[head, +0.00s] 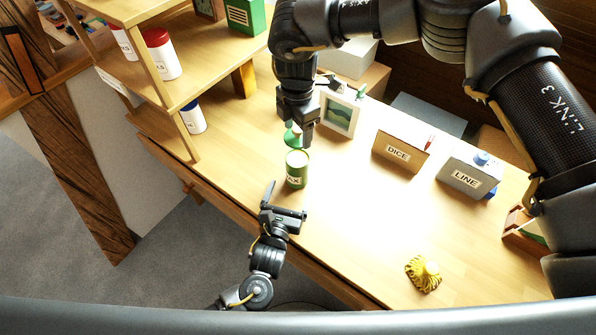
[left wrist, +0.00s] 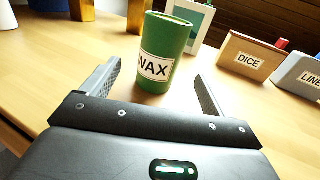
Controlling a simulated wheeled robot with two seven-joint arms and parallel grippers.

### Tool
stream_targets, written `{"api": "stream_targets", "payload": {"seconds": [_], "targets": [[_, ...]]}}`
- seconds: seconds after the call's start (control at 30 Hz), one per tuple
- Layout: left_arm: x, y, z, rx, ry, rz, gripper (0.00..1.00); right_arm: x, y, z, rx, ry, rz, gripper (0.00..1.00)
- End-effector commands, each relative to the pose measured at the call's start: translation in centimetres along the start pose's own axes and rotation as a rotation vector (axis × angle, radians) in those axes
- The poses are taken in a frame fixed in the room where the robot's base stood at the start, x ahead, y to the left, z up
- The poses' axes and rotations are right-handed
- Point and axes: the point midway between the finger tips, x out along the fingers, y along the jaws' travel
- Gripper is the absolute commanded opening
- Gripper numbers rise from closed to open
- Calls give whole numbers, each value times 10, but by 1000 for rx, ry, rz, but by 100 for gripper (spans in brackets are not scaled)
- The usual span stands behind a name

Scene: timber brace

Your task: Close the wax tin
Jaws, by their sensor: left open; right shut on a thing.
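The green wax tin (head: 296,170) stands upright on the wooden bench near its front edge. Its WAX label faces my left gripper in the left wrist view (left wrist: 172,45). My right gripper (head: 297,131) points down just behind and above the tin. It is shut on a green round lid (head: 292,139), partly hidden by the fingers and apart from the tin as far as I can tell. My left gripper (head: 286,203) is open and empty in front of the tin. Its two fingers point toward the tin, which stands beyond the fingertips.
A framed picture (head: 339,115), a DICE box (head: 401,152) and a LINE box (head: 470,178) stand along the back. A yellow coil (head: 423,274) lies at the right front. Shelves (head: 150,75) with jars stand at the left. The middle of the bench is clear.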

Motion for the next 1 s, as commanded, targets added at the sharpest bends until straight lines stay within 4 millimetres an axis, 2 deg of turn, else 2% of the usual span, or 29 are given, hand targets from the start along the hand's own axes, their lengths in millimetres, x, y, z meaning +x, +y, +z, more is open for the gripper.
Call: {"api": "stream_targets", "payload": {"seconds": [0.1,0.3,0.5,0.7,0.97,1.0], "targets": [[24,0,1,1,-2,1,87,-1,0,-1,-2,0,0,42],[58,0,0,1,0,1,87,-1,0,-1,-2,0,0,42],[80,0,0,1,0,1,87,-1,0,-1,-2,0,0,42],[87,0,0,-1,1,0,87,-1,0,-1,-3,0,1,42],[87,0,0,0,1,0,87,-1,0,-1,-3,0,1,42],[87,0,0,0,1,0,81,-1,0,-1,-3,0,1,42]]}}
